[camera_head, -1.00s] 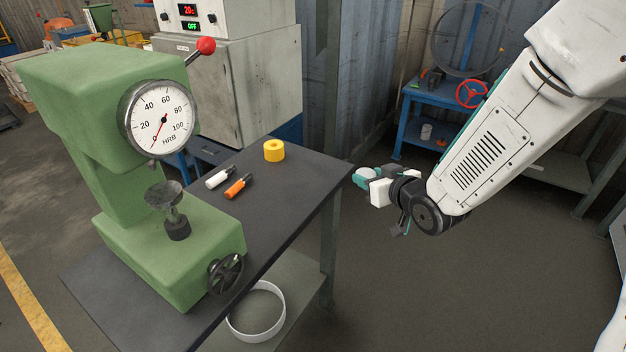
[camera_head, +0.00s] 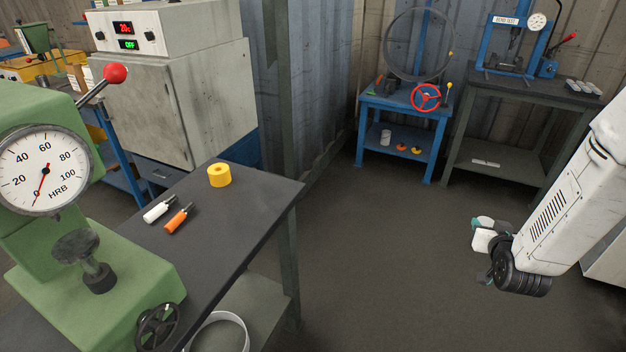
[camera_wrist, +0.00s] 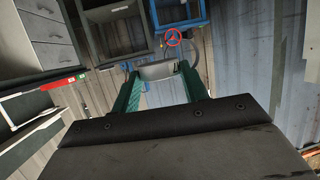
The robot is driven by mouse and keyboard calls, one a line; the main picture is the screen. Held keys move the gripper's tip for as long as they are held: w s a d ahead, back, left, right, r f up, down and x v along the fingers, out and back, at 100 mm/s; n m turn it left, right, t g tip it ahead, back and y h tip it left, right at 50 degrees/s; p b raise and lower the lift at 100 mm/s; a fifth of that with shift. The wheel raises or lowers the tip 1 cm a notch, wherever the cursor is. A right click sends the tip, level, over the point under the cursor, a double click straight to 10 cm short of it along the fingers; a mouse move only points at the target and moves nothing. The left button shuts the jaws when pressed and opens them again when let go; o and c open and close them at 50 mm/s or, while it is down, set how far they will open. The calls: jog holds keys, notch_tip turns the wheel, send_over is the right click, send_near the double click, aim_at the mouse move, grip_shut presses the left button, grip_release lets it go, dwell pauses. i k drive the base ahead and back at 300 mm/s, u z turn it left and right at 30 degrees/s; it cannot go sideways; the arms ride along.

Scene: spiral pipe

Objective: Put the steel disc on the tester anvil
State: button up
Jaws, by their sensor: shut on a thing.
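The green hardness tester (camera_head: 125,275) stands at the left of the head view, cut off by the picture edge. Its dark round anvil (camera_head: 76,245) sits on a short post below the dial, and its top looks empty. My gripper (camera_head: 478,232) is at the right, over open floor and well away from the tester. In the wrist view, the teal fingers of my gripper (camera_wrist: 160,76) are shut on a grey piece, which looks like the steel disc (camera_wrist: 158,69). The disc cannot be made out clearly in the head view.
A blue stand with a red wheel (camera_head: 426,97) and another bench (camera_head: 520,95) are at the back. The middle floor is clear.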

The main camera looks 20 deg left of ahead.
aim_at(72, 243)
jog(key=z, duration=0.75)
jog(key=k, duration=1.05)
jog(key=u, duration=1.2)
jog(key=i, duration=0.5)
